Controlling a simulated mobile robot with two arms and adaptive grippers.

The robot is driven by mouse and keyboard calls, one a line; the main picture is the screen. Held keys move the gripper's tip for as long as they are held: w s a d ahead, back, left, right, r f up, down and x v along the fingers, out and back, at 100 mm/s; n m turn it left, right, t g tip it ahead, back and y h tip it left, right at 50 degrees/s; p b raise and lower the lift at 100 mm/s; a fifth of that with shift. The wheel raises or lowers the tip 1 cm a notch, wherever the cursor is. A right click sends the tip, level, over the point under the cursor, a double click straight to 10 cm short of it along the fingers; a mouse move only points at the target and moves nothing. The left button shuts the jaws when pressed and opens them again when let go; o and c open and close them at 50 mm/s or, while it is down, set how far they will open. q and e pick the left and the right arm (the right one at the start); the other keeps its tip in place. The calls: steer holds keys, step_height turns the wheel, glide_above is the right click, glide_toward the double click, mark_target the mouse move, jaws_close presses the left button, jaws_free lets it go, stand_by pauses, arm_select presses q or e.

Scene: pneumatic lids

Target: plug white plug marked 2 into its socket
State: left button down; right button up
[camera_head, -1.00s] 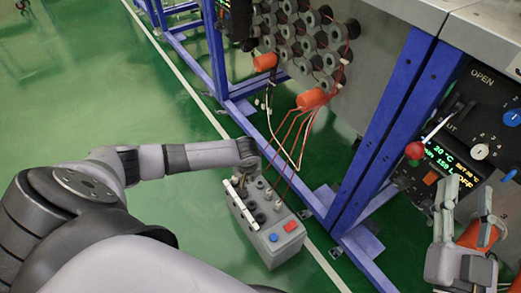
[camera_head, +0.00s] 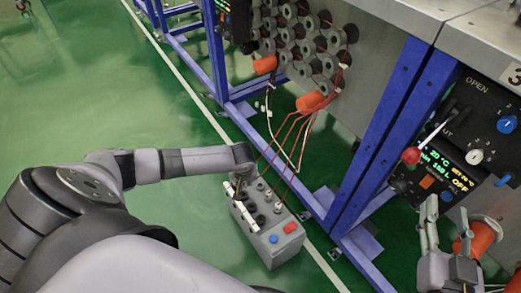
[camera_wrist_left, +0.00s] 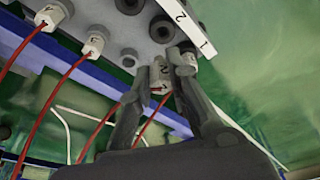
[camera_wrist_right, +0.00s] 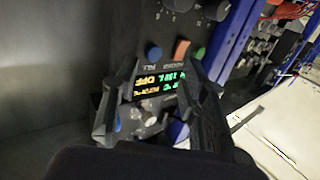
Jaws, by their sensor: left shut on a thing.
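In the left wrist view, my left gripper (camera_wrist_left: 160,72) is shut on a white plug (camera_wrist_left: 160,86) with a red wire, over the grey box's top (camera_wrist_left: 120,60). The mark on this plug is hard to read. Dark round sockets (camera_wrist_left: 163,29) lie beside a white strip (camera_wrist_left: 183,18) marked 1 and 2. Which socket the plug faces, and whether it is in one, I cannot tell. In the head view, the box (camera_head: 268,243) stands on the floor and my left gripper (camera_head: 240,183) is at its far end. My right gripper (camera_head: 447,225) is open and empty near the control panel.
Other white plugs with red wires (camera_wrist_left: 95,44) sit on the box's top. Wires run up to orange cylinders (camera_head: 312,101) by the blue frame (camera_head: 385,130). A control panel (camera_head: 475,125) with a red-knobbed lever (camera_head: 412,155) is at right. The green floor at left is clear.

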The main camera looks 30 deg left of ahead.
arm_select(q)
steer(key=shift+s+a+p, duration=0.2)
steer(key=shift+s+p, duration=0.25)
steer(key=shift+s, duration=0.05)
arm_select(e)
steer(key=shift+s+d+f+g+h, duration=0.15)
steer(key=shift+f+g, duration=0.3)
steer(key=shift+f, duration=0.2)
steer(key=shift+s+d+f+g+h, duration=0.15)
steer(key=shift+f+g, duration=0.25)
steer(key=shift+f, duration=0.3)
steer(key=shift+s+d+f+g+h, duration=0.1)
steer(key=shift+s+d+f+g, duration=0.05)
steer(key=shift+f+g, duration=0.4)
steer(key=shift+f, duration=0.1)
steer(key=shift+f, duration=0.1)
arm_select(q)
steer(key=shift+p, duration=0.45)
arm_select(e)
steer(key=f, duration=0.1)
steer(key=s+f+g, duration=0.1)
steer(key=s+d+f+g, duration=0.1)
steer(key=f, duration=0.1)
steer(key=shift+s+d+h, duration=0.1)
steer(key=shift+s+h, duration=0.1)
steer(key=shift+h, duration=0.2)
steer(key=shift+w, duration=0.1)
